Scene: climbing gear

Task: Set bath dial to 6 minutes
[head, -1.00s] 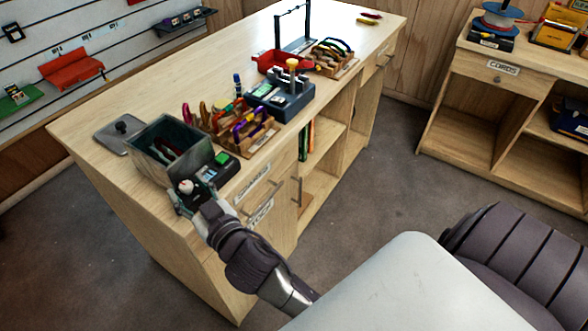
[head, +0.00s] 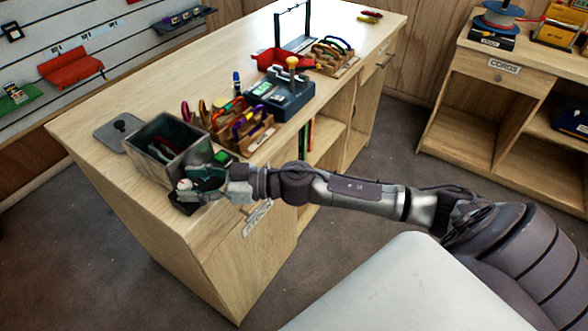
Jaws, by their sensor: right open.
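The bath (head: 146,165) is a dark grey metal box at the near left end of the wooden workbench, open at the top with something dark inside. A small pale round knob, which looks like the bath dial (head: 184,185), shows at its front right corner. My right gripper (head: 196,184) is open right at this knob, with dark fingers beside it. I cannot tell whether they touch it. The dial's markings are too small to read, and the gripper hides most of the control panel. My left gripper is not in view.
A grey lid (head: 117,131) with a black knob lies behind the bath. A wooden rack of coloured gear (head: 245,135), a dark blue device (head: 283,98) and a red tray (head: 272,60) stand farther along the bench (head: 190,85). A second cabinet (head: 485,95) stands at right.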

